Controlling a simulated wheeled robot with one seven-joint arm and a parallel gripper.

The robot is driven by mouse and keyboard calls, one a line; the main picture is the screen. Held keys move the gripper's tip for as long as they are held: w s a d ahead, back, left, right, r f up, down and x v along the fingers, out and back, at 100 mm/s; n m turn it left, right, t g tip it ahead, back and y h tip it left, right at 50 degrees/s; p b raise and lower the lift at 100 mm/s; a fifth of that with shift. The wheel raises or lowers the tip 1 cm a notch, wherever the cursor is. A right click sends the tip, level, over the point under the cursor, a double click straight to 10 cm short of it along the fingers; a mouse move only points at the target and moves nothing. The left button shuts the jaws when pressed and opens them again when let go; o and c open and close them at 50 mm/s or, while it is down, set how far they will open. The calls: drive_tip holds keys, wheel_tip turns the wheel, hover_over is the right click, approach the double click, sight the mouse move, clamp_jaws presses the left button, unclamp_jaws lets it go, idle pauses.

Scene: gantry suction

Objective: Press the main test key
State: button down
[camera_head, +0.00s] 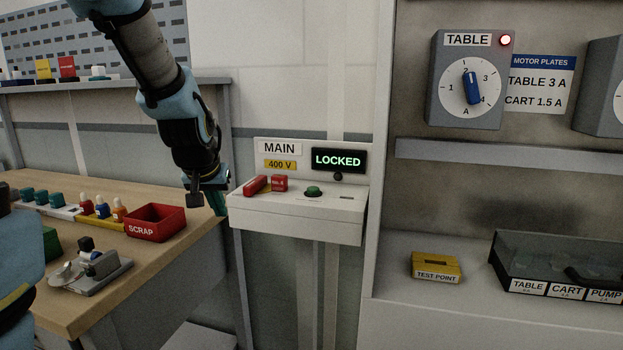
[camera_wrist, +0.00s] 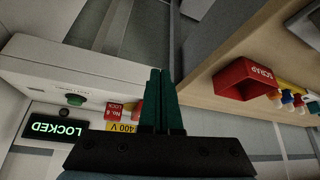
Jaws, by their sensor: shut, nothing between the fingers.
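A white box (camera_head: 296,220) labelled MAIN and 400 V stands on a post, with a sign (camera_head: 338,160) reading LOCKED in green letters. A green round button (camera_head: 313,191) sits on its top face; no label reading test key is legible beside it. In the wrist view the green button (camera_wrist: 76,99) lies left of my fingers. My gripper (camera_head: 216,203) is at the left end of the box, apart from the button. In the wrist view its green fingers (camera_wrist: 159,72) are together with nothing between them.
A red lock and tag (camera_head: 279,183) lie on the box left of the button. A wooden bench (camera_head: 160,252) with a red SCRAP bin (camera_head: 154,222) is at left. A yellow TEST POINT block (camera_head: 436,267) sits on the right shelf. Space above the box is clear.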

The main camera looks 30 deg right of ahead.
drive_tip(key=d+r+m+h, duration=0.1)
drive_tip(key=d+r, duration=0.2)
drive_tip(key=d, duration=0.3)
drive_tip(key=d+r+m+t+h, duration=0.1)
drive_tip(key=d+r, duration=0.3)
drive_tip(key=d, duration=0.3)
drive_tip(key=d+r+m+t+h+p, duration=0.1)
drive_tip(key=d+r, duration=0.2)
drive_tip(key=d, duration=0.4)
drive_tip(key=shift+d+r+m+h, duration=0.15)
drive_tip(key=shift+r+m+h, duration=0.15)
drive_tip(key=shift+h, duration=0.1)
drive_tip(key=shift+s+f, duration=0.1)
drive_tip(key=p, duration=0.2)
hover_over(313, 191)
drive_tip(key=f, duration=0.6)
drive_tip(key=shift+s+a+f, duration=0.25)
drive_tip(key=shift+a, duration=0.05)
wheel_tip(313, 191, down, 2)
drive_tip(key=shift+f+p, duration=0.2)
drive_tip(key=shift+p, duration=0.35)
drive_tip(key=shift+w+f, duration=0.1)
drive_tip(key=shift+f, duration=0.65)
